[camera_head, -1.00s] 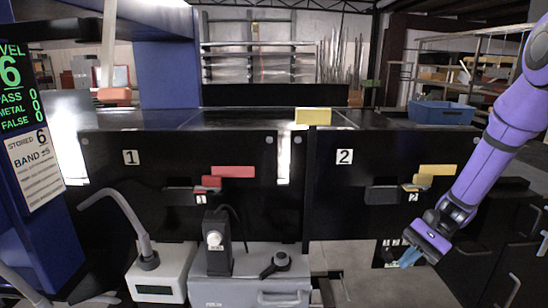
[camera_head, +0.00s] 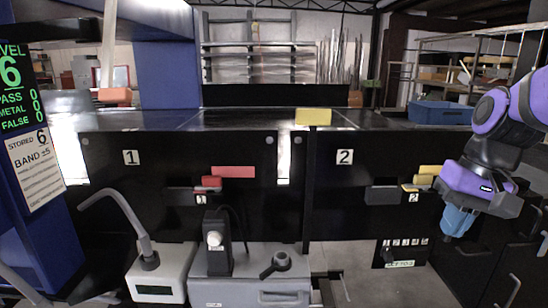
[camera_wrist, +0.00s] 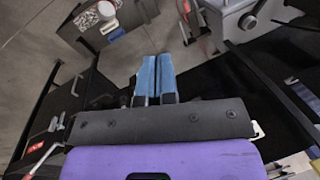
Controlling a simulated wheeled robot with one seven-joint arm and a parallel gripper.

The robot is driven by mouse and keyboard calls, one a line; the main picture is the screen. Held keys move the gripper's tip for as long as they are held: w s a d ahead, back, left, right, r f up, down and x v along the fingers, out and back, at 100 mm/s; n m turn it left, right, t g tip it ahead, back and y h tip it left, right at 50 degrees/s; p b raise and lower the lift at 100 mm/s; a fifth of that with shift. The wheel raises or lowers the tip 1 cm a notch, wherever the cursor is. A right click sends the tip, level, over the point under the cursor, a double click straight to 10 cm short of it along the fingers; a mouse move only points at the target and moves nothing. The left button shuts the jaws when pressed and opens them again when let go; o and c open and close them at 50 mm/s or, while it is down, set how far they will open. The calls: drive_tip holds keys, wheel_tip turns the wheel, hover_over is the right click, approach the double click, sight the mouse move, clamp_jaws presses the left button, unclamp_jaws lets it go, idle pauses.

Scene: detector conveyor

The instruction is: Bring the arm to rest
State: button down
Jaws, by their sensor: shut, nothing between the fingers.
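My gripper (camera_head: 456,222) is at the right of the head view, at the end of my purple arm. Its blue fingers point down in front of the black cabinet fronts to the right of panel 2. In the wrist view my gripper (camera_wrist: 155,62) shows its two blue fingers side by side and shut, with nothing between them. The fingers touch nothing that I can see.
Panel 1 (camera_head: 210,150) and panel 2 (camera_head: 345,222) stand in front. A grey case (camera_head: 212,290) and a white box with a bent grey tube (camera_head: 160,275) stand low in the middle. A blue bin (camera_head: 440,112) sits at the back right. Grey floor shows (camera_head: 345,262).

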drive_tip(key=s+r+n+t+h, duration=0.2)
drive_tip(key=s+r+t, duration=0.3)
drive_tip(key=s, duration=0.3)
drive_tip(key=shift+s+d+r+n, duration=0.3)
drive_tip(key=shift+d+r, duration=0.15)
drive_tip(key=shift+r, duration=0.05)
idle(0.5)
